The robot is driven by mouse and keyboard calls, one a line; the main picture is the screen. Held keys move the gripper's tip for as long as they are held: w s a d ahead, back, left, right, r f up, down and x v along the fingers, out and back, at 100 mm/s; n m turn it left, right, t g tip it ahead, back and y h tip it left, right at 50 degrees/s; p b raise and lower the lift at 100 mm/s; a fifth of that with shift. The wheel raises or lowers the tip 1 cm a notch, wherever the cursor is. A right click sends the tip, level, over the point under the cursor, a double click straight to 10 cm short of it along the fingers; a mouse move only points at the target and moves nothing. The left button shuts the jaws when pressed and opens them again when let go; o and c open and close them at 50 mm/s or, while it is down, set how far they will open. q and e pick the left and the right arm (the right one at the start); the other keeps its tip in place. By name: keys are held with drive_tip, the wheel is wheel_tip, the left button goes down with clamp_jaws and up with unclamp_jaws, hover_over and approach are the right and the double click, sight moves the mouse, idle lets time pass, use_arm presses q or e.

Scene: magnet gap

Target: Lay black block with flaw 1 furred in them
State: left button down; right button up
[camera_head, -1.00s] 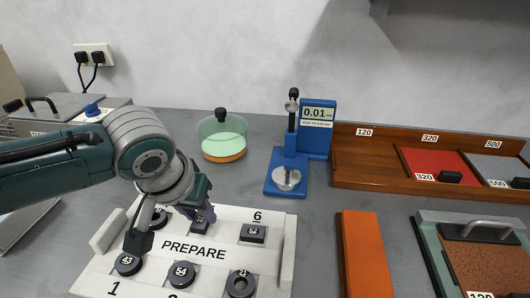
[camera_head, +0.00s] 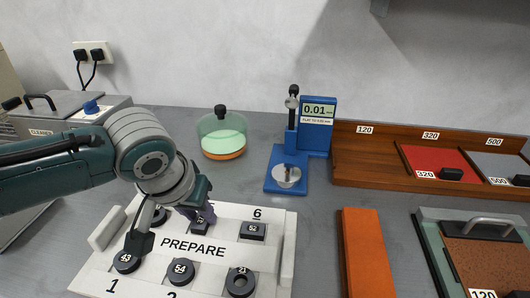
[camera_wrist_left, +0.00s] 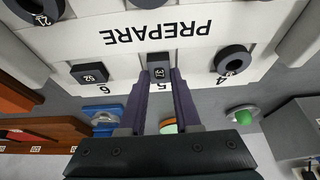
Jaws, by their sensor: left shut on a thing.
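A black block (camera_head: 201,229) with a white number label sits in slot 5, in the back row of the white PREPARE tray (camera_head: 220,256). In the left wrist view the black block (camera_wrist_left: 158,73) is between the two purple fingers of my left gripper (camera_wrist_left: 161,82). The gripper is shut on it, at tray level. In the head view the gripper (camera_head: 200,216) hides part of the block. Any flaw mark is too small to read. My right gripper is out of view.
Black pieces fill the other slots, such as a square block (camera_head: 252,231) in slot 6 and a ring (camera_head: 240,283) in front. A blue gauge (camera_head: 318,130) reads 0.01. A lidded glass dish (camera_head: 222,138), an orange bar (camera_head: 366,255) and a wooden rack (camera_head: 365,165) stand around.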

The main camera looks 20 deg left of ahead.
use_arm(q)
drive_tip(key=shift+f, duration=0.15)
drive_tip(key=c, duration=0.6)
unclamp_jaws()
drive_tip(key=shift+c, duration=0.2)
drive_tip(key=c, duration=0.4)
wheel_tip(320, 180, up, 5)
drive_tip(key=p, duration=0.5)
drive_tip(key=shift+f, duration=0.25)
drive_tip(key=o, duration=0.5)
drive_tip(key=shift+o, duration=0.2)
